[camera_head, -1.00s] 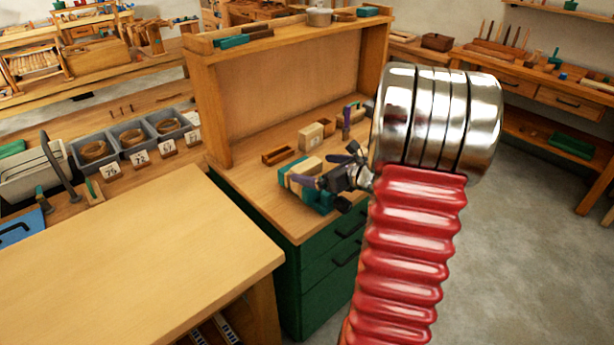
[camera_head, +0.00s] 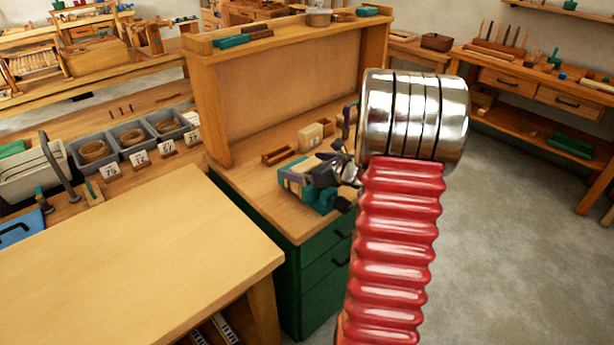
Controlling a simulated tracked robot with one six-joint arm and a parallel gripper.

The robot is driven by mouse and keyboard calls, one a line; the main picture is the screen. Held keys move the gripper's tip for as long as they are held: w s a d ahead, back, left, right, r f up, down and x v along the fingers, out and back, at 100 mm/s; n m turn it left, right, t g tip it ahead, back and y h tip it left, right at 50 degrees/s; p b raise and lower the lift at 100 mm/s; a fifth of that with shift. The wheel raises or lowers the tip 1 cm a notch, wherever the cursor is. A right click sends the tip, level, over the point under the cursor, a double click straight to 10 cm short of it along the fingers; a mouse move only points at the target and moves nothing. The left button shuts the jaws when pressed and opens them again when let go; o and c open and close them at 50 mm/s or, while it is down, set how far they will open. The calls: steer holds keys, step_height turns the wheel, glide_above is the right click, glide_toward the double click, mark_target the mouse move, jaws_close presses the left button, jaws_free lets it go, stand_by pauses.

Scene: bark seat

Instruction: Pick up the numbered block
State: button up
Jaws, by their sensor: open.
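A small pale wooden block (camera_head: 310,136) with a faint dark mark stands on the wooden bench top; the mark is too small to read. Another pale block (camera_head: 297,171) sits in a teal holder (camera_head: 318,198) nearer the bench front. My gripper (camera_head: 318,170) is open, low over the bench beside the teal holder and in front of the marked block. Its fingers overlap the holder in the view, so I cannot tell whether they touch it. My red ribbed arm and shiny metal joint hide the bench's right side.
A small open wooden box (camera_head: 277,156) lies left of the marked block. A purple-handled item (camera_head: 347,120) stands behind. A tall wooden back panel (camera_head: 280,95) rises behind the bench top. Grey trays (camera_head: 95,150) with number tags stand at left. A bare table (camera_head: 130,260) fills the front left.

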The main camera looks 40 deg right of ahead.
steer(key=c, duration=1.3)
steer(key=shift+r, duration=0.1)
step_height(320, 180, up, 10)
steer(key=shift+f, duration=0.1)
stand_by(0.5)
